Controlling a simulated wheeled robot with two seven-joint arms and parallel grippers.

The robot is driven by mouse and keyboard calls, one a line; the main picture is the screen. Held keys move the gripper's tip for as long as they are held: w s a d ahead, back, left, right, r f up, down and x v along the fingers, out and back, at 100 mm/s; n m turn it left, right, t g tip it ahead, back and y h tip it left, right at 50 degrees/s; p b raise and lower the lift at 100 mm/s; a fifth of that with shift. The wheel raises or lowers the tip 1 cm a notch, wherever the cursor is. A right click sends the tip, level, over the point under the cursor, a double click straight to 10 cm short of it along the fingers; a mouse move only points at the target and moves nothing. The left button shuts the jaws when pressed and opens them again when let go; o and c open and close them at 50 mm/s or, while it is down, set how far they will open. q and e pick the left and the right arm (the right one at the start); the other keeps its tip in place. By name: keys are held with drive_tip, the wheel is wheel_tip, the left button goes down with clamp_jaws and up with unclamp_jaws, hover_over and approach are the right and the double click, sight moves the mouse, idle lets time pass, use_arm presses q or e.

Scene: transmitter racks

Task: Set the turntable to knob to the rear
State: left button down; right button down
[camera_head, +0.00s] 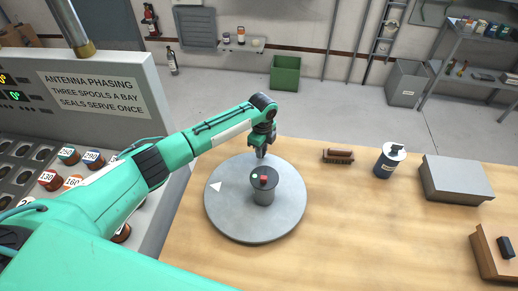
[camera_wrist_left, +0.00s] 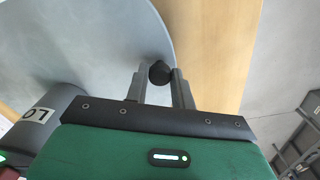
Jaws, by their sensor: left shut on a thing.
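The turntable (camera_head: 232,222) is a round grey disc on the wooden bench, with a white triangle on its left part. A dark grey canister (camera_head: 263,197) with a red piece and a pale dot on top stands at its middle. My left gripper (camera_head: 261,155) is at the disc's rear rim, its arm coming in from the left. In the left wrist view the black knob (camera_wrist_left: 160,73) sits near the disc's edge, between the two fingers, which are shut on it. The knob is hidden behind the gripper in the head view. My right gripper is not in view.
On the bench (camera_head: 340,230), a brown brush (camera_head: 338,156), a blue-grey can (camera_head: 389,161), a grey box (camera_head: 456,180) and a wooden tray (camera_head: 486,258) stand to the right. A sloped console (camera_head: 100,92) with spools is at left. The bench front right of the turntable is clear.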

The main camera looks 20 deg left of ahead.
use_arm(q)
drive_tip(key=shift+w+d+r, duration=0.1)
drive_tip(key=shift+d, duration=0.05)
idle(0.3)
drive_tip(key=c, duration=1.2)
unclamp_jaws()
drive_tip(key=shift+o, duration=0.2)
wheel_tip(320, 180, up, 14)
drive_tip(key=b, duration=0.3)
